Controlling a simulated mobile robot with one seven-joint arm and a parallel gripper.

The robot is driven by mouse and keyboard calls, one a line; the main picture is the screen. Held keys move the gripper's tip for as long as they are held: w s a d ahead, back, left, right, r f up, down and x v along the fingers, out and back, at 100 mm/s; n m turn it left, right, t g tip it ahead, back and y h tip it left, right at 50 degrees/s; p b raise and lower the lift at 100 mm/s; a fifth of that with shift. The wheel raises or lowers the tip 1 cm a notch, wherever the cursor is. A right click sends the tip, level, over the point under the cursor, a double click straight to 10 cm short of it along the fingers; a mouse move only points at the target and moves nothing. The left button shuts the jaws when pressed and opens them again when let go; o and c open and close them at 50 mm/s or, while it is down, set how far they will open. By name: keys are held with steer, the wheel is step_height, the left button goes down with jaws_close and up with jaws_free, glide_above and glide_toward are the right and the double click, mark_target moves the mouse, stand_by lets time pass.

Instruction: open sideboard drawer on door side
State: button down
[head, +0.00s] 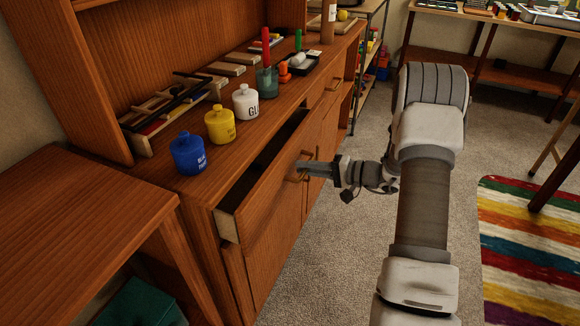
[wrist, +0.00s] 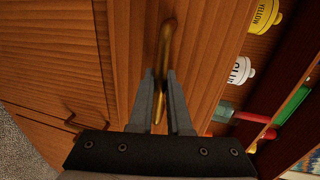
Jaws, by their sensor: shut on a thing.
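The wooden sideboard (head: 277,262) stands along the left, with its near drawer (head: 252,200) pulled partly out so that a dark gap shows behind its front. My gripper (head: 303,170) is at the front of this drawer and shut on its brass handle. In the wrist view the two fingers of my gripper (wrist: 162,80) close around the brass handle (wrist: 166,48), which stands out from the drawer front (wrist: 200,60). A second drawer with a handle (head: 334,84) lies farther along the sideboard and looks shut.
Blue (head: 187,154), yellow (head: 220,124) and white (head: 245,101) jars stand on the sideboard top, near a green cup (head: 266,80) and a tray (head: 297,64). A wooden table (head: 80,215) is at the near left. Carpet (head: 330,265) is clear before the sideboard; a striped rug (head: 530,250) lies right.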

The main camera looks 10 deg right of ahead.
steer(key=f+b+v, duration=0.2)
steer(key=v, duration=0.8)
steer(key=f+b+v, duration=0.1)
steer(key=f+v, duration=0.1)
steer(key=v, duration=0.9)
steer(key=shift+s+d+f+b, duration=0.2)
steer(key=shift+s+d+b, duration=0.2)
steer(key=shift+d, duration=0.2)
steer(key=c, duration=0.9)
jaws_free()
steer(key=p+v, duration=0.3)
steer(key=v, duration=1.4)
steer(key=shift+s+d+p, duration=0.15)
steer(key=shift+d+p, duration=0.05)
steer(key=shift+p, duration=0.2)
